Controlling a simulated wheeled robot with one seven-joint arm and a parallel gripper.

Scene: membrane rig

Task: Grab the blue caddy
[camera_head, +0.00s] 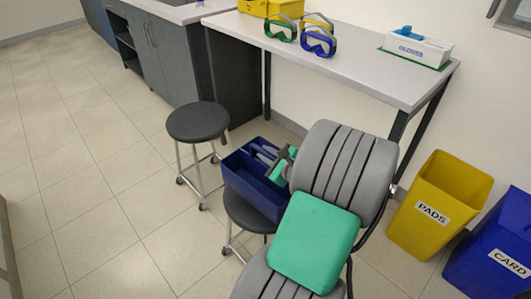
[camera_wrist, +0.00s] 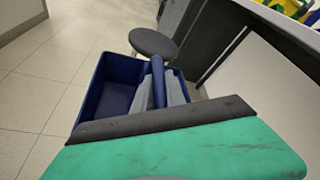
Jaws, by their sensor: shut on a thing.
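The blue caddy (camera_head: 250,182) is an open dark blue box with a handle bar along its middle. It also shows in the wrist view (camera_wrist: 103,88), with the handle between two grey fingers. My gripper (camera_head: 267,152) is shut on the caddy's handle; in the wrist view the fingers (camera_wrist: 158,88) lie on both sides of it. My arm hides the caddy's right part in the head view. The caddy is over a dark round stool (camera_head: 247,213); I cannot tell whether it touches the seat.
Another dark stool (camera_head: 198,122) stands close behind the caddy. A white-topped bench (camera_head: 350,60) holds goggles (camera_head: 318,41), a glove box (camera_head: 417,48) and a yellow container (camera_head: 270,8). Yellow (camera_head: 437,205) and blue (camera_head: 495,250) bins stand right. The tiled floor left is clear.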

